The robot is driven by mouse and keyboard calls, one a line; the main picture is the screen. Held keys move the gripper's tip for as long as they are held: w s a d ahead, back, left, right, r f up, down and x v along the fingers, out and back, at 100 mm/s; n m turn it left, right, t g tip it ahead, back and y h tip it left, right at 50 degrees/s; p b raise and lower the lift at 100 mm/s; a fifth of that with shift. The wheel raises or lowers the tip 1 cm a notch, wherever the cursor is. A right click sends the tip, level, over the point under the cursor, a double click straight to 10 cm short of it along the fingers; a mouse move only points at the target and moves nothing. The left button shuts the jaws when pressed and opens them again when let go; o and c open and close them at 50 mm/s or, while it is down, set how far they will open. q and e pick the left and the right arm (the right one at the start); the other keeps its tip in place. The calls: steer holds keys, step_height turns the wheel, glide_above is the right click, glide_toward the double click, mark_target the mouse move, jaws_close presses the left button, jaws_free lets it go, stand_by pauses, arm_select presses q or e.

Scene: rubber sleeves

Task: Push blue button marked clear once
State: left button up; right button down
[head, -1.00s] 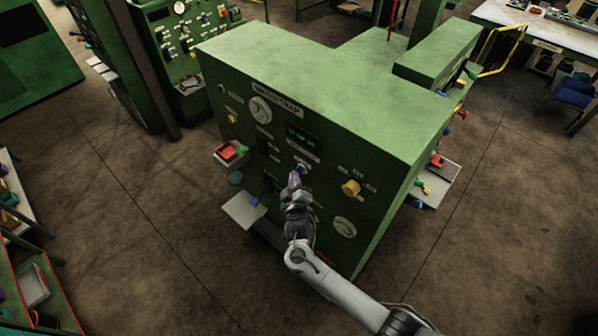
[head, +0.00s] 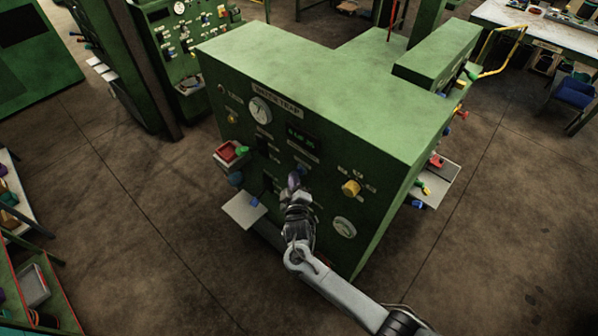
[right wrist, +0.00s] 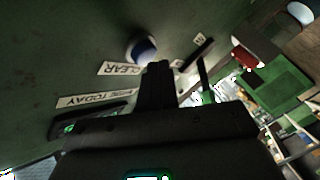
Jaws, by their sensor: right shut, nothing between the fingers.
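The blue button (right wrist: 145,48), on a pale round collar, sits beside a white label (right wrist: 120,68) reading CLEAR in the right wrist view. In the head view the button (head: 301,168) is small on the front of the green machine (head: 270,110), partly behind my gripper. My right gripper (right wrist: 158,68) is shut and empty, its fingertips close to the button; I cannot tell if they touch it. It also shows in the head view (head: 294,181), in front of the panel. My left gripper is not in view.
The panel carries a round gauge (head: 260,110), a green digital display (head: 302,136) and a yellow knob (head: 350,187). The floor in front is clear.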

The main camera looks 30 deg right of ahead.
steer(key=shift+s+a, duration=0.15)
steer(key=shift+a, duration=0.25)
steer(key=a, duration=0.1)
steer(key=s+a, duration=0.1)
steer(key=a, duration=0.1)
steer(key=s+a, duration=0.1)
steer(key=shift+a+p, duration=0.3)
steer(key=shift+p, duration=0.1)
stand_by(0.8)
